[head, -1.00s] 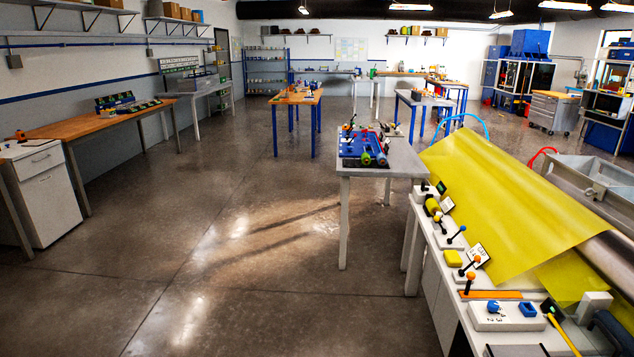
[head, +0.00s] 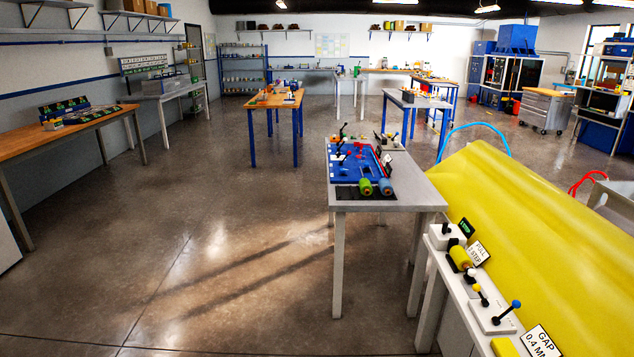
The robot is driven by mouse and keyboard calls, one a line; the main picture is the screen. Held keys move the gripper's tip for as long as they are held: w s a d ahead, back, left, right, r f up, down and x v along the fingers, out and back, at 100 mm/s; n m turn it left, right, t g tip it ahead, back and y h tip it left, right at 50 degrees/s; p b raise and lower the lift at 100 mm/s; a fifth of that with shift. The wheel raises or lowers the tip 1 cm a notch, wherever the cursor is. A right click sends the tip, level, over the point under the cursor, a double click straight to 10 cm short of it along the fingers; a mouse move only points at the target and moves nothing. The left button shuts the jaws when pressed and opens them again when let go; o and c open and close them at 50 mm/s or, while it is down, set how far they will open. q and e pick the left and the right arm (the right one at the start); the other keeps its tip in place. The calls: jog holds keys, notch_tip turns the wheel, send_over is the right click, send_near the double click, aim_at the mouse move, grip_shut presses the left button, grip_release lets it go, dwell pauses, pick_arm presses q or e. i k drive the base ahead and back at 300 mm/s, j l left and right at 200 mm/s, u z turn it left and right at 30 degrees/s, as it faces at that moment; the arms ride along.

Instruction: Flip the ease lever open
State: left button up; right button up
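Several small levers stand along the white bench (head: 436,292) at the lower right, beside a large yellow sheet (head: 545,235). One has a blue knob (head: 516,304) on a white base. A smaller one has a yellow and white knob (head: 476,288), and a dark one (head: 446,229) stands at the far end. Signs there read "PULL 1 STEP" (head: 479,253) and "GAP 0.4 M" (head: 540,343), the latter cut by the frame edge. I see no label reading ease, so I cannot tell which lever it is. Neither gripper is in view.
A grey table (head: 415,190) with a blue panel (head: 357,165) stands ahead, just beyond the white bench. A table with blue legs (head: 274,98) stands farther back. The concrete floor (head: 190,230) at left and centre is clear.

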aim_at(516, 304)
jog(key=i+j+z, duration=0.2)
jog(key=i, duration=0.2)
jog(key=i+z, duration=0.2)
jog(key=i, duration=0.2)
jog(key=i+j+z, duration=0.25)
jog(key=i, duration=0.15)
jog(key=z, duration=1.3)
